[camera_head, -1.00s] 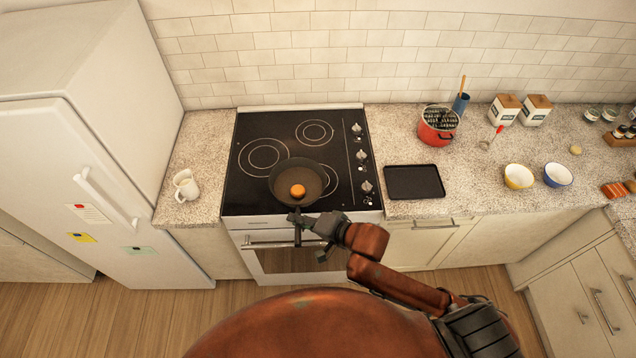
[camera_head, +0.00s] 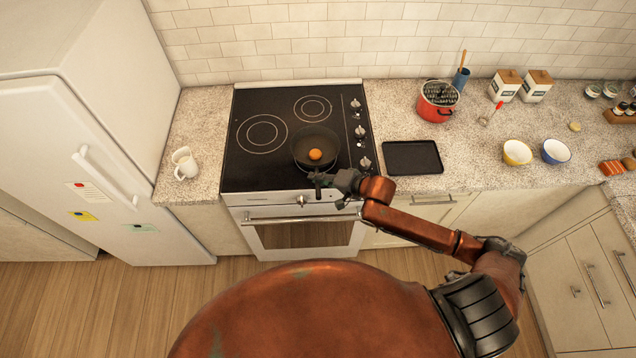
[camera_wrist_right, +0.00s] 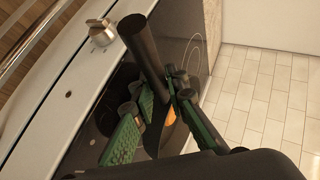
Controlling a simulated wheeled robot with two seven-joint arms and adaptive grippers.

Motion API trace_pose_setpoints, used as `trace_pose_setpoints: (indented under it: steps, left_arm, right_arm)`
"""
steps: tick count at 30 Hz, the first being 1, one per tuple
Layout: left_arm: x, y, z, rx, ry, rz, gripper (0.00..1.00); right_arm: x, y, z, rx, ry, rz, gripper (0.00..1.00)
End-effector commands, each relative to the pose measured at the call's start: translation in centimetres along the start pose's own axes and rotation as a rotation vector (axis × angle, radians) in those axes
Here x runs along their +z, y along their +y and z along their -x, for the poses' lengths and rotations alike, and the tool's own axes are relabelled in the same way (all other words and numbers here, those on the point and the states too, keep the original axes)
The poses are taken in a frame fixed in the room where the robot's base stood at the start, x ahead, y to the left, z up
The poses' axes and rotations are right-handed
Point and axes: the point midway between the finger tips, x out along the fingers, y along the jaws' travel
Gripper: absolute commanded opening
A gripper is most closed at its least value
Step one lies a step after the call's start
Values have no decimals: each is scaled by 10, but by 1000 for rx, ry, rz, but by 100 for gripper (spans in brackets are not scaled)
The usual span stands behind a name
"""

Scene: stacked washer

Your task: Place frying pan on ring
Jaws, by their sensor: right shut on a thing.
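The black frying pan (camera_head: 303,141) is over the front right part of the cooktop (camera_head: 245,178), with a small round orange thing (camera_head: 315,154) in it. The pan hides most of the ring below it; I cannot tell whether it touches the glass. My right gripper (camera_head: 322,181) is at the cooktop's front edge, shut on the pan's handle. In the right wrist view the dark handle (camera_wrist_right: 143,45) runs between the green-padded fingers (camera_wrist_right: 158,122). My left gripper is not in view.
A black tray (camera_head: 412,157) and a red pot (camera_head: 437,101) stand on the right counter, a white jug (camera_head: 184,162) on the left.

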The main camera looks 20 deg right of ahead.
Motion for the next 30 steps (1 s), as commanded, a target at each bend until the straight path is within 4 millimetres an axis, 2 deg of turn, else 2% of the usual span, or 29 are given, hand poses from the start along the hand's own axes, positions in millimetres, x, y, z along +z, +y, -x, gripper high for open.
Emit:
trace_pose_setpoints:
  steps: [6,17,18,20,30]
  left_arm:
    - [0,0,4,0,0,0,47]
    - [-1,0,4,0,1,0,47]
    - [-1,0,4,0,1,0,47]
    - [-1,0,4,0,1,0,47]
    - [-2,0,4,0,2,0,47]
  right_arm:
    - [6,20,-14,-1,1,3,0]
    - [7,24,-16,-2,1,3,0]
    - [8,27,-16,3,0,0,15]
    - [8,27,-16,3,0,0,19]
    - [7,26,-14,3,0,0,20]
